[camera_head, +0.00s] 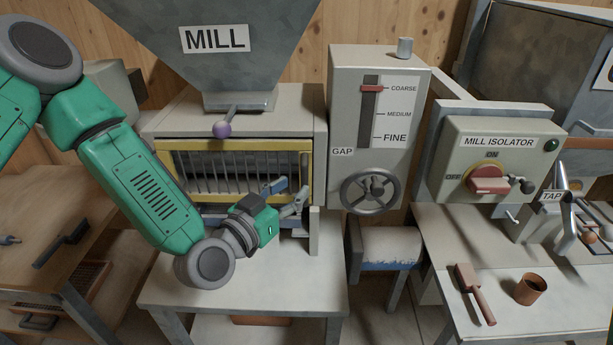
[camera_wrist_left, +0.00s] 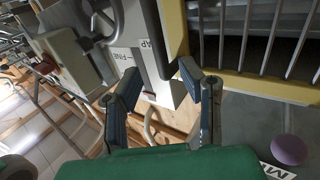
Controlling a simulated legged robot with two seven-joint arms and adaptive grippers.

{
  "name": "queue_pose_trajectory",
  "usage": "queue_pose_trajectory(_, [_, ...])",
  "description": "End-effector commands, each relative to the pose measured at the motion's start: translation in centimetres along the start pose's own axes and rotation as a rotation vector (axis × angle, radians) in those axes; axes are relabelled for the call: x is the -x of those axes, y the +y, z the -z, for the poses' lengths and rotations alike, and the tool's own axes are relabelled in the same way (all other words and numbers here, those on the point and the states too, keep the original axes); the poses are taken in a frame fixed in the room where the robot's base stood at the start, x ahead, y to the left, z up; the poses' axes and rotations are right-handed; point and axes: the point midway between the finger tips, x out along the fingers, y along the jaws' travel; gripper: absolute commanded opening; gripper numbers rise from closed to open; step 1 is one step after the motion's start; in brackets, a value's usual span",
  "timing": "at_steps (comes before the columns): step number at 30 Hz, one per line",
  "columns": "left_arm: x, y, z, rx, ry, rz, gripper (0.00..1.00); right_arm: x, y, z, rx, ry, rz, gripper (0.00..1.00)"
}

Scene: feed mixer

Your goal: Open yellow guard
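The yellow guard (camera_head: 237,145) is a yellow frame with vertical metal bars on the front of the mill. It looks closed. In the left wrist view, the guard (camera_wrist_left: 257,86) fills the upper right, with its bars beside my fingers. My left gripper (camera_head: 287,187) is at the guard's lower right corner in the head view. In the left wrist view, its two blue-padded fingers (camera_wrist_left: 160,85) are apart with nothing between them. One finger is close to the yellow frame; I cannot tell whether it touches. My right gripper is not in view.
A purple-knobbed lever (camera_head: 222,129) sits above the guard. Right of the mill stand the gap box (camera_head: 345,110) with its handwheel (camera_head: 371,190) and the mill isolator (camera_head: 500,155) with a red switch. A brush (camera_head: 474,293) and brown cup (camera_head: 531,288) lie on the right table.

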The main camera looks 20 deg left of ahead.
Motion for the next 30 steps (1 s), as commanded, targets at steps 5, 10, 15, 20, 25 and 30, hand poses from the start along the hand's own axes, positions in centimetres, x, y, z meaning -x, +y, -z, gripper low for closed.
queue_pose_trajectory(5, [3.8, -0.3, -0.2, 0.003, -0.003, 0.0, 0.34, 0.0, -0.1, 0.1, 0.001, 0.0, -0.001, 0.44])
queue_pose_trajectory(10, [6.0, -0.4, -0.2, 0.003, -0.001, 0.0, 0.34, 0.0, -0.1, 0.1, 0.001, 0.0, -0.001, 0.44])
queue_pose_trajectory(15, [6.8, -0.4, -0.2, 0.002, 0.0, 0.001, 0.34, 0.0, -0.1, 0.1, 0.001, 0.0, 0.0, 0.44])
queue_pose_trajectory(20, [6.8, -0.3, -0.1, 0.001, 0.0, 0.001, 0.34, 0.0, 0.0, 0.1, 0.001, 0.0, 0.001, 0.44])
queue_pose_trajectory(25, [6.9, -0.1, -0.8, 0.004, -0.018, -0.007, 0.34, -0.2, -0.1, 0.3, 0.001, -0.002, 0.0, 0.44])
queue_pose_trajectory(30, [8.3, 1.7, -7.5, 0.036, -0.22, -0.072, 0.34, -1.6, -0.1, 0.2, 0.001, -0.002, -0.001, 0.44])
